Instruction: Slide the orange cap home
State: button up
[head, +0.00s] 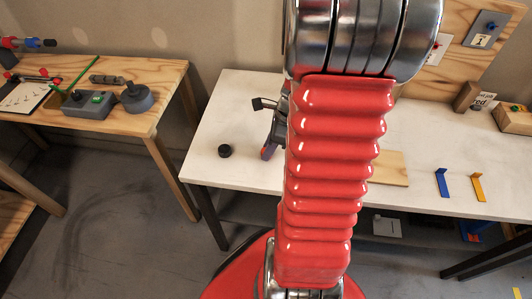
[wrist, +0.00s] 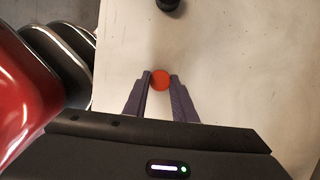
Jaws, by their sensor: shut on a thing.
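The orange cap (wrist: 161,80) shows as a round orange disc between the fingertips of my gripper (wrist: 161,77) in the wrist view. The gripper is shut on it, with one purple-grey finger on each side. In the head view my gripper (head: 267,153) is over the left part of the white bench, partly hidden by my red arm, and the cap cannot be made out clearly. A short black cylinder (head: 225,151) stands apart to the left of the gripper. A black round thing also shows at the top edge of the wrist view (wrist: 168,4).
The white bench (head: 222,110) is clear around the black cylinder. A blue bracket (head: 442,182), a yellow bracket (head: 478,187) and a wooden board (head: 391,168) lie to the right. A wooden table (head: 150,75) with tools stands at the left, across a floor gap.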

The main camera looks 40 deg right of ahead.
notch_tip(320, 180, up, 10)
dwell(0.7)
dwell(0.5)
jog(key=w+a+f+n+g+h, duration=0.1)
jog(key=w+a+f+n+g, duration=0.1)
jog(key=w+a+n, duration=0.9)
jog(key=w+a+f+n+g+h, duration=0.1)
jog(key=w+a+f+n+g, duration=0.2)
jog(key=w+a+n, duration=0.9)
jog(key=n+g, duration=0.1)
jog(key=n, duration=0.4)
jog(key=shift+a, duration=0.25)
jog(key=shift+d, duration=0.15)
